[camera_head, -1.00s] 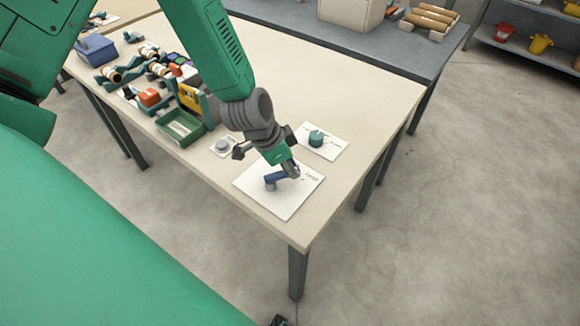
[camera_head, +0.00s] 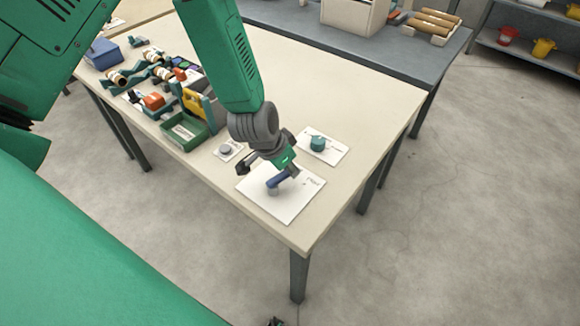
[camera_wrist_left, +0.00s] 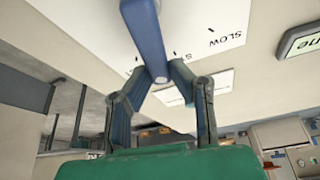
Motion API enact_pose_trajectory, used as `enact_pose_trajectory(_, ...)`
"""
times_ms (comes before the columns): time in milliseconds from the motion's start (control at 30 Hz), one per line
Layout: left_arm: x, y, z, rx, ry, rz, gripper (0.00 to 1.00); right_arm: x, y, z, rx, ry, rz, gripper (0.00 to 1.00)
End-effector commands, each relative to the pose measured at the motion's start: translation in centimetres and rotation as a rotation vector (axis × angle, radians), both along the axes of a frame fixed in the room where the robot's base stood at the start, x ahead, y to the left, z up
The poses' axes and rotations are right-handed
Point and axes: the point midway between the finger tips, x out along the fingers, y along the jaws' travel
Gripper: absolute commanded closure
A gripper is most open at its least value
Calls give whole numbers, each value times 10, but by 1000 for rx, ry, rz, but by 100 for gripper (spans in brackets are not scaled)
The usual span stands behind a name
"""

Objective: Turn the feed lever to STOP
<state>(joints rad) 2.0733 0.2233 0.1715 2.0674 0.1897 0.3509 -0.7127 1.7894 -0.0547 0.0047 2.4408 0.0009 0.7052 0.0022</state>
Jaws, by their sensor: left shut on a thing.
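The feed lever (camera_head: 279,181) is a blue bar on a round pivot, mounted on a white plate (camera_head: 290,207) near the table's front corner. In the left wrist view the lever (camera_wrist_left: 143,30) runs down from the top edge to my fingertips. My left gripper (camera_head: 288,171) is shut on the lever's free end; its two fingers (camera_wrist_left: 159,77) close around the tip in the wrist view. The word SLOW shows on the plate right of the lever there. Other plate marks are partly hidden by the fingers, and I see no legible STOP.
A teal knob (camera_head: 318,143) on a white card stands behind the plate. A grey button (camera_head: 225,150) is to the left. A green tray (camera_head: 184,132) and spool parts lie farther left. The table's right side is clear.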

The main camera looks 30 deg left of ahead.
Motion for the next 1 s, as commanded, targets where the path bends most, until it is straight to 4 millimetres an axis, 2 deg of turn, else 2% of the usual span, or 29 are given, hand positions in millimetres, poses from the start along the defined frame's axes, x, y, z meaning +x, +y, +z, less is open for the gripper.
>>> enact_pose_trajectory(33,-8,3,-5,4,23,32,100,0,0,3,0,0,0,60)
enact_pose_trajectory(400,-7,11,-5,2,23,198,100,0,0,9,0,0,0,60)
enact_pose_trajectory(933,-6,11,-6,1,23,225,100,0,0,10,0,0,0,60)
enact_pose_trajectory(967,-6,11,-6,0,23,224,75,0,0,10,0,0,0,60)
enact_pose_trajectory(1000,-6,11,-6,1,22,225,62,0,0,10,0,0,0,60)
